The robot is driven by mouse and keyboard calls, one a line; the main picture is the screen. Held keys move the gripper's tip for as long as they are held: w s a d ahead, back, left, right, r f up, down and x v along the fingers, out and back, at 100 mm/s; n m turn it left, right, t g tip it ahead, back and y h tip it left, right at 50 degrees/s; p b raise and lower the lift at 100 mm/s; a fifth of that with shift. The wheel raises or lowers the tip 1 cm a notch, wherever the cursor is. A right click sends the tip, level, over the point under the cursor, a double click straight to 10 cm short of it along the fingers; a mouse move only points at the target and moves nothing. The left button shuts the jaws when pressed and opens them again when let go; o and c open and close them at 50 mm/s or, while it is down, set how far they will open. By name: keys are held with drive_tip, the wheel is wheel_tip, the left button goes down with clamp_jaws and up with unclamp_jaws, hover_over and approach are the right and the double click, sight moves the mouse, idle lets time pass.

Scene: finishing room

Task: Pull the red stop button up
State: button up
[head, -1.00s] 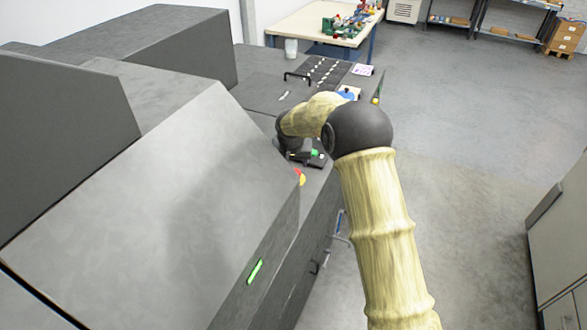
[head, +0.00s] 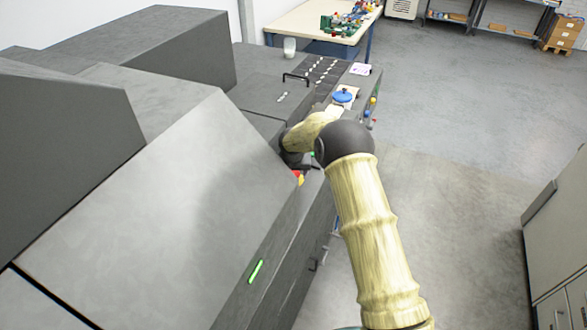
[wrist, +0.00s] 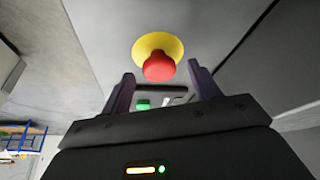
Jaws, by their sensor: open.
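The red stop button (wrist: 159,67) with its yellow collar (wrist: 170,42) sits on a grey panel in the upper middle of the wrist view. In the head view, a small part of the red button (head: 297,174) shows at the edge of the grey machine. My gripper (wrist: 160,73) is open, with one dark finger on each side of the button in the picture. I cannot tell whether the fingers are level with it in depth, and I see no contact. In the head view my gripper is mostly hidden behind the machine's slanted cover and my arm.
A green button (wrist: 143,104) lies beyond the red one, between the fingers in the wrist view. The grey machine's slanted cover (head: 150,190) stands close left of my arm. A blue round knob (head: 342,96) is farther back. The floor to the right (head: 460,150) is clear.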

drive_tip(key=shift+w+f, duration=0.1)
drive_tip(key=shift+f, duration=0.2)
clamp_jaws()
drive_tip(key=shift+w+r+b, duration=0.1)
drive_tip(key=shift+r+b, duration=0.55)
drive_tip(key=shift+r, duration=0.15)
drive_tip(key=shift+c, duration=1.5)
unclamp_jaws()
drive_tip(key=o, duration=0.3)
